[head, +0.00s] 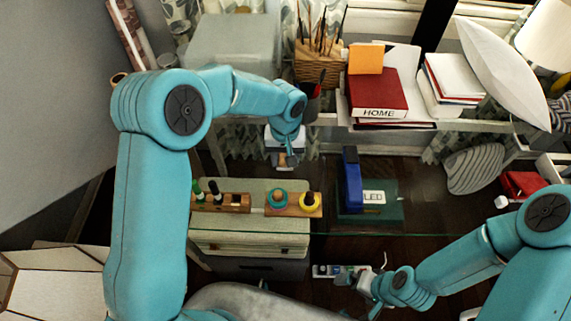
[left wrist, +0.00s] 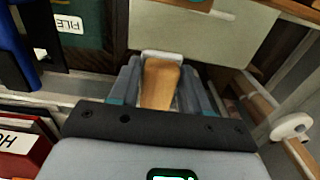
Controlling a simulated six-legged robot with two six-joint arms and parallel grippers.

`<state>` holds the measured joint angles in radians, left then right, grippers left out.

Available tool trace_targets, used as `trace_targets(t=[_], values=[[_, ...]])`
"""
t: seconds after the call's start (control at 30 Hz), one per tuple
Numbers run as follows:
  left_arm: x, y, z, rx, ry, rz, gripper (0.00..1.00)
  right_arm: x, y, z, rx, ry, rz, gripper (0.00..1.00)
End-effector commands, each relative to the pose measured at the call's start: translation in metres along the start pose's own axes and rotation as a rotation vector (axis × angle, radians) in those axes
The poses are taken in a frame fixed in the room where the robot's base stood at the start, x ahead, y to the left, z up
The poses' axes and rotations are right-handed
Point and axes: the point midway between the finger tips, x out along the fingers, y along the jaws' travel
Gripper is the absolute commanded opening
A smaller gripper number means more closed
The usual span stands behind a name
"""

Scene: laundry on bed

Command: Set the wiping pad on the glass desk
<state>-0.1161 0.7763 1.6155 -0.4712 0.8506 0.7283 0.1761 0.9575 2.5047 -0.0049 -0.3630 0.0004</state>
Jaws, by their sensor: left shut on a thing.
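The wiping pad (left wrist: 161,84) looks like a tan wooden block with a white end. In the left wrist view it sits between the two fingers of my left gripper (left wrist: 163,90), which is shut on it. In the head view my left gripper (head: 284,158) hangs over the back part of the glass desk (head: 420,208), behind the wooden holders. The desk top is clear and dark, with a greenish front edge. My right gripper (head: 366,284) is low in front of the desk's edge; its fingers are too small to read.
A shelf behind bears a red book (head: 377,92). The glass right of the folder is bare.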

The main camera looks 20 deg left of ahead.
Motion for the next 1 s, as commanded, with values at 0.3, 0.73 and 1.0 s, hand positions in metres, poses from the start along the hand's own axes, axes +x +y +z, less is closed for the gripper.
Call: trace_targets(t=[0.3, 0.73, 1.0], values=[[0.039, 0.0, 0.0, 0.0, -0.004, -0.001, 0.17, -0.005, -0.002, 0.0, 0.0, 0.0, 0.0, 1.0], [0.05, 0.0, -0.001, 0.0, 0.001, 0.001, 0.17, 0.001, 0.0, 0.0, 0.0, 0.0, 0.0, 1.0], [0.048, 0.0, -0.001, 0.0, 0.0, 0.001, 0.72, -0.001, 0.0, 0.0, 0.0, 0.0, 0.0, 1.0]])
